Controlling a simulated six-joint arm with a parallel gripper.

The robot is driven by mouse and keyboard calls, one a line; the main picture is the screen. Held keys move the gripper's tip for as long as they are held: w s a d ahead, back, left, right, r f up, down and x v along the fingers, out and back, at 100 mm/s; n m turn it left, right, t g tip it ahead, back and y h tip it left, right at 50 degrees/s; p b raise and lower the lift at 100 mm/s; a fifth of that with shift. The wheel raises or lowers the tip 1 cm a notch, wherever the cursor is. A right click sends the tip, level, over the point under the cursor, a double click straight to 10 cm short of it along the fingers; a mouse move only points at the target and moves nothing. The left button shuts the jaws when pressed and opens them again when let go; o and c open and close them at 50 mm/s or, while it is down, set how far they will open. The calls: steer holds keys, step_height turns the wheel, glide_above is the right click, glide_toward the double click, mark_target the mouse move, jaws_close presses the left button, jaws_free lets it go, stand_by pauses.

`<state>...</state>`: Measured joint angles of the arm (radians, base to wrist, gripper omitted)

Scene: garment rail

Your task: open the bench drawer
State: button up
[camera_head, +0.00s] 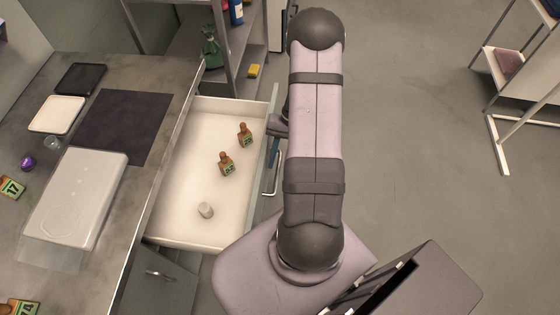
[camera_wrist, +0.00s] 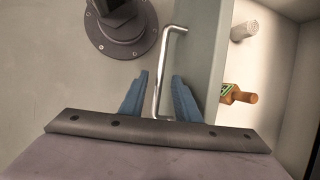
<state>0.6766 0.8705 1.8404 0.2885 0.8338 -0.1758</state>
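The bench drawer (camera_head: 183,185) stands pulled well out from the bench in the head view, its white inside showing. Two brown tagged bottles (camera_head: 226,164) and a small whitish cylinder (camera_head: 205,210) are in it. The silver bar handle (camera_head: 277,176) is on the drawer's front, partly behind my arm. In the wrist view the handle (camera_wrist: 163,70) runs between the two blue fingers of my gripper (camera_wrist: 158,98). The fingers are apart, with a gap visible on both sides of the bar. My arm hides most of the gripper in the head view.
The bench top (camera_head: 175,75) at left holds a dark mat (camera_head: 122,127), a pale case (camera_head: 75,198), two trays and tagged items. A shelf unit (camera_head: 228,75) stands behind the drawer. A white-legged rack (camera_head: 497,145) is at far right. Floor (camera_head: 415,130) between is clear.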

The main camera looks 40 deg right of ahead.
steer(key=b+v, duration=0.1)
steer(key=v, duration=0.5)
steer(key=shift+d+r, duration=0.2)
steer(key=shift+r, duration=0.15)
steer(key=s+a+g+h, duration=0.1)
steer(key=s+a+h, duration=0.1)
steer(key=s+a, duration=0.5)
steer(key=a+r+n+t+h+p, duration=0.2)
steer(key=a+r+n+p, duration=0.1)
steer(key=a+r+n, duration=0.5)
steer(key=a+r, duration=0.3)
steer(key=r, duration=0.1)
steer(key=shift+a+r+t+h, duration=0.2)
steer(key=shift+r+t+h, duration=0.1)
steer(key=shift+r+t, duration=0.1)
